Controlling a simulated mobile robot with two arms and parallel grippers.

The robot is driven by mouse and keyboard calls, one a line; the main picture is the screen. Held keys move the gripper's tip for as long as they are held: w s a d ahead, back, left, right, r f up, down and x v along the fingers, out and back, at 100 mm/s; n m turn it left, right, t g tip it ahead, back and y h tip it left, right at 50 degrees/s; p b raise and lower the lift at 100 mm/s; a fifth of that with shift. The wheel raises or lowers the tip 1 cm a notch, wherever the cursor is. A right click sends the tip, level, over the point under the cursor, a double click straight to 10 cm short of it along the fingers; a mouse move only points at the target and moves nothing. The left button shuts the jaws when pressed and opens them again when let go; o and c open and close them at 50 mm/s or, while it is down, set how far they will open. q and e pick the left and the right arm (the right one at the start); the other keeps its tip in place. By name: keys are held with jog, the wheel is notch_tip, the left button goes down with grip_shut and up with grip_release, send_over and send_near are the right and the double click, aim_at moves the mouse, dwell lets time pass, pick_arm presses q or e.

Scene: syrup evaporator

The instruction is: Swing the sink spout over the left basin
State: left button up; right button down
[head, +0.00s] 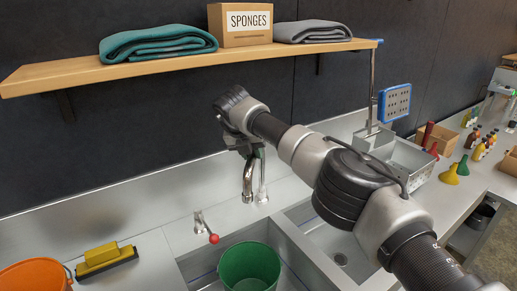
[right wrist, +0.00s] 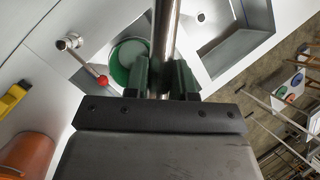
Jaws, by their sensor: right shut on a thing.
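The chrome sink spout (head: 248,182) rises behind the sink, and its curved end hangs down near the back of the basins. My right gripper (head: 250,148) is at its upper part. In the right wrist view the gripper (right wrist: 166,78) is shut around the spout tube (right wrist: 165,32). The left basin (head: 289,258) holds a green bucket (head: 250,263). The right basin (head: 345,245) looks empty, with a drain, and is partly hidden by my right arm. I cannot tell exactly which basin the spout end is above. My left gripper is not in view.
A red-knobbed lever (head: 213,238) stands behind the left basin. A shelf (head: 180,67) with towels and a sponges box (head: 240,25) runs above.

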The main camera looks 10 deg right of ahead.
jog(key=shift+w+a+r, duration=0.1)
jog(key=shift+a+r, duration=0.05)
dwell(0.4)
jog(key=c, duration=1.1)
grip_release()
jog(key=shift+o, duration=0.9)
jog(key=shift+a, duration=0.15)
jog(key=shift+r, duration=0.1)
jog(key=b+v, duration=0.2)
jog(key=v, duration=0.5)
jog(key=shift+a, duration=0.15)
